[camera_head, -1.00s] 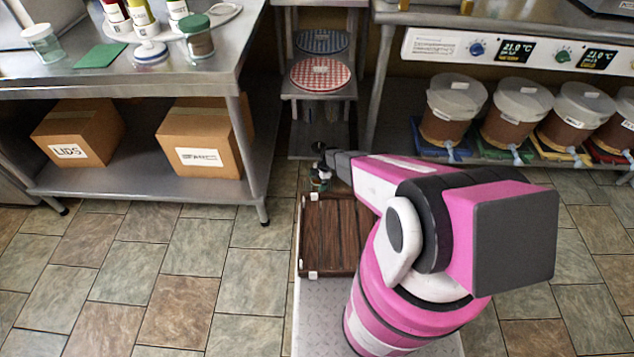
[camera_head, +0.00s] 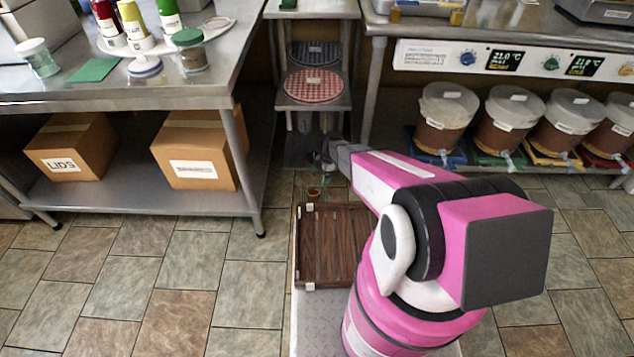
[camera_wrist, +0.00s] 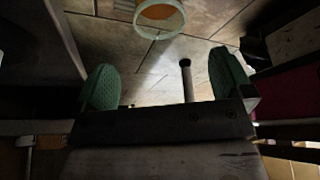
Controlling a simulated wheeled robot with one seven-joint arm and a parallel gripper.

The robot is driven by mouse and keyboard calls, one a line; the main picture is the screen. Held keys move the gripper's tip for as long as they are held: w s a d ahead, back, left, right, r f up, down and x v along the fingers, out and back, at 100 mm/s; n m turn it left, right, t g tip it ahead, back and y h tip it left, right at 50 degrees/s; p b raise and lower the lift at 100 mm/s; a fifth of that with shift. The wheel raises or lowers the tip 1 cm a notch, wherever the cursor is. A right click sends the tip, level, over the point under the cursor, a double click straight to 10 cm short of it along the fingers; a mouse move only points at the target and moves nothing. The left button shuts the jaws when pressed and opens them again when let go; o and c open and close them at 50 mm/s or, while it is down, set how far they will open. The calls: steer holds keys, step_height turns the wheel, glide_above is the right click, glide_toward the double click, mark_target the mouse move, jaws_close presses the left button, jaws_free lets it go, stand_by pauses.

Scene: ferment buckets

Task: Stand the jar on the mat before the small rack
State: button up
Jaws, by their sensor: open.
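My gripper (camera_wrist: 165,85) is open and empty, with green pads on both fingers. In the head view, its end (camera_head: 327,160) is over the floor before the central shelf unit. A round pale-rimmed vessel with orange contents (camera_wrist: 160,16), perhaps the jar, is beyond the fingertips and apart from them. A small brownish thing (camera_head: 313,191) below my gripper may be the same vessel. On the left table stand a green-lidded jar (camera_head: 192,58) and a clear white-lidded jar (camera_head: 40,60). A green mat (camera_head: 94,70) lies between them. I cannot tell which rack is meant.
The central shelf unit (camera_head: 338,112) holds red-checked (camera_head: 313,85) and blue-checked (camera_head: 316,52) round mats. Bottles (camera_head: 133,22) stand on the left table. Several lidded buckets (camera_head: 446,112) line the right shelf. A brown slatted tray (camera_head: 328,245) is in front of me.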

steer(key=s+d+r+m+h, duration=0.1)
steer(key=s+d+r+m, duration=0.4)
steer(key=r, duration=0.8)
steer(key=s+d+r+m+t+h, duration=0.1)
steer(key=s+d+r+m, duration=0.4)
steer(key=s+r+m, duration=0.3)
steer(key=s+d+r+m+t+h, duration=0.1)
steer(key=s+d+r+m, duration=0.4)
steer(key=r+m, duration=0.5)
step_height(320, 180, up, 8)
steer(key=shift+s+d+f+m+h, duration=0.1)
steer(key=shift+s+d+m+h, duration=0.3)
steer(key=shift+s, duration=0.75)
